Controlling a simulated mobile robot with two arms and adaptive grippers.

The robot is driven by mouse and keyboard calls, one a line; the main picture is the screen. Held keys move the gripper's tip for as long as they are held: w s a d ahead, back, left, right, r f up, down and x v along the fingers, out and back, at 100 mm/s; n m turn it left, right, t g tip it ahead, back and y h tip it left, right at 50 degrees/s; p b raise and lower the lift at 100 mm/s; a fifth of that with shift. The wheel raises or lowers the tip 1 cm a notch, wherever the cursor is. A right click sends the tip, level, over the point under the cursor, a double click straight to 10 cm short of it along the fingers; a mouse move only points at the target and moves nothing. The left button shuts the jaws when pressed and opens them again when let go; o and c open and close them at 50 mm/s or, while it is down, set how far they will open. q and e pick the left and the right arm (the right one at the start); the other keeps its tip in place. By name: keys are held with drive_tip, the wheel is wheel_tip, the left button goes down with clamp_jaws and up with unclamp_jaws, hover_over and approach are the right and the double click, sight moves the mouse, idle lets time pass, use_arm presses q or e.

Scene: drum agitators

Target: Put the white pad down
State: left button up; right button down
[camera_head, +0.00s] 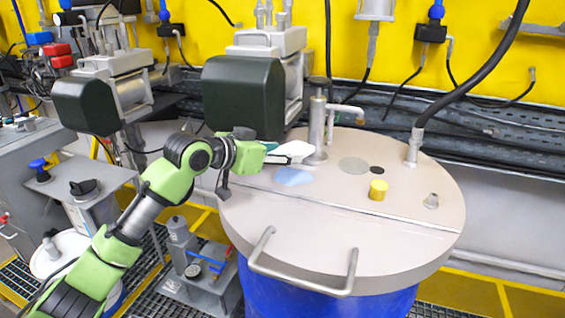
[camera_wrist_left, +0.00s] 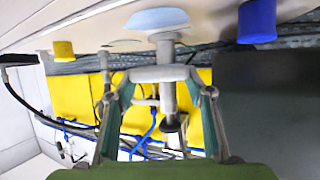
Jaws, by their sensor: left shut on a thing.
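The white pad (camera_head: 296,148) is held at the end of my left arm, above the drum's beige lid (camera_head: 340,245) and just left of the grey upright post. In the left wrist view the pale pad (camera_wrist_left: 160,74) spans the gap between the fingertips. My left gripper (camera_head: 275,152) is shut on it; in the wrist view a finger shows on each side of the pad (camera_wrist_left: 163,88). A light blue round patch (camera_head: 293,177) lies on the lid below and close to the pad. The exact gap between pad and lid is hard to tell. My right gripper is out of view.
The grey post (camera_head: 317,130) stands close by the pad. A yellow cap (camera_head: 378,190), a grey disc (camera_head: 354,165) and a small black disc (camera_head: 377,170) are on the lid. A dark green motor housing (camera_head: 243,95) is behind my gripper. The lid's front half is mostly clear.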

use_arm(q)
drive_tip(key=f, duration=0.3)
drive_tip(key=shift+w+d+f+p, duration=0.15)
drive_tip(key=shift+d+f+p, duration=0.1)
drive_tip(key=shift+f+p, duration=0.1)
drive_tip(key=shift+f, duration=0.2)
drive_tip(key=shift+f, duration=0.4)
